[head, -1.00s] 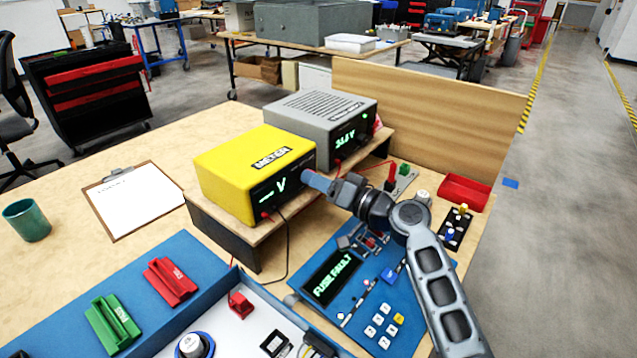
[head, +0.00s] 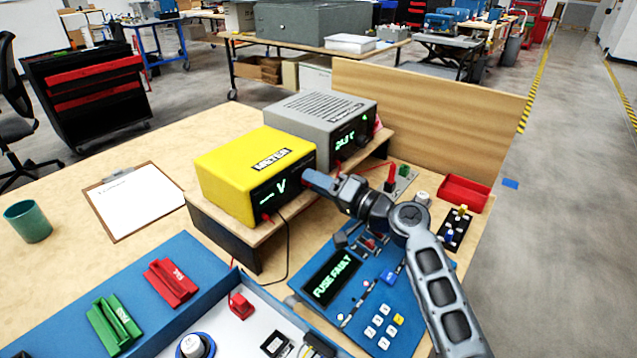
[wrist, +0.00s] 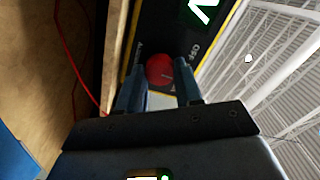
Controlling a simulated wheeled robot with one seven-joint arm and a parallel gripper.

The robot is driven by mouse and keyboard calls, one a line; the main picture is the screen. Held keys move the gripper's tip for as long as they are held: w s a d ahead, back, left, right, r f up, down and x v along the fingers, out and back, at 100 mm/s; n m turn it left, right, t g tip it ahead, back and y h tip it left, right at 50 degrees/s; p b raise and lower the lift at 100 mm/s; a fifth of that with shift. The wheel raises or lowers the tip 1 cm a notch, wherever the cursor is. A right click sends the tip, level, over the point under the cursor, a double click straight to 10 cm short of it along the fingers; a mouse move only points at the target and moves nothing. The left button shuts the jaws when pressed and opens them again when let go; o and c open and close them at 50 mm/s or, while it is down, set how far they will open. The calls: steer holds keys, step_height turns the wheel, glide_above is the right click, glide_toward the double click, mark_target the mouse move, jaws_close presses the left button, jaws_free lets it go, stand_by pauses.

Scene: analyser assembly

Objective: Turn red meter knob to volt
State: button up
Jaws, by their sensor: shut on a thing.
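The yellow meter (head: 232,170) stands on a raised wooden shelf, and its dark front shows a green dash and "V". My gripper (head: 306,178) is at the right end of that front, with its blue fingers pointing at it. In the wrist view, the round red knob (wrist: 159,68) sits between the two fingertips of my gripper (wrist: 160,85). The gripper is shut on the knob. White lettering shows on both sides of the knob, partly hidden by the fingers. In the head view my gripper hides the knob.
A grey power supply (head: 318,115) with a green display stands behind the meter. A blue panel (head: 335,310) reading "FUSE FAULT" lies below my arm. A red lead (wrist: 68,50) hangs beside the meter. A red tray (head: 464,193) lies at the right.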

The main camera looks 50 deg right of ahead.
steer(key=o, duration=1)
steer(key=shift+o, duration=0.2)
steer(key=s+b, duration=0.1)
steer(key=s, duration=0.5)
steer(key=shift+s+d+f, duration=0.15)
steer(key=shift+s, duration=0.8)
